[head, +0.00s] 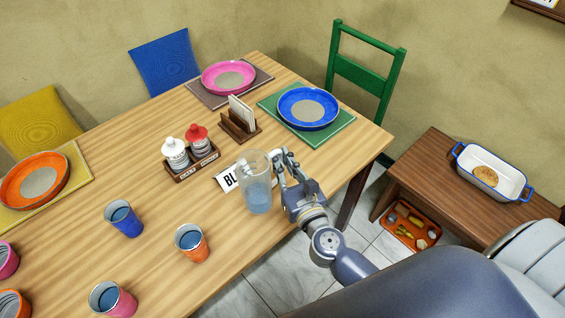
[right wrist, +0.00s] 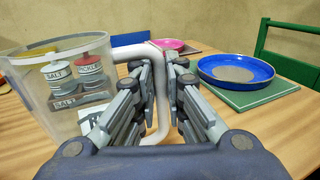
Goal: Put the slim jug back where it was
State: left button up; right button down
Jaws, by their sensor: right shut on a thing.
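The slim jug (head: 257,194) is clear, upright, and bluish in its lower part, near the right edge of the wooden table. My right gripper (head: 284,166) is shut on its handle, on the jug's right side. In the right wrist view the jug (right wrist: 36,108) fills the left, and its pale handle (right wrist: 160,135) passes between the fingers. I cannot tell whether the jug's base touches the table. A white card with black letters (head: 227,180) stands just behind the jug, partly hidden by it. My left gripper is not in view.
A blue plate (head: 308,109) lies behind. The table (head: 165,262) is bare between the cups.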

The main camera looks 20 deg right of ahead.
jog(key=shift+f, duration=0.15)
jog(key=c, duration=1.7)
grip_release()
jog(key=shift+o, duration=0.2)
jog(key=s+b, duration=0.4)
jog(key=s, duration=0.8)
jog(key=shift+r+b, duration=0.25)
jog(key=shift+b, duration=0.05)
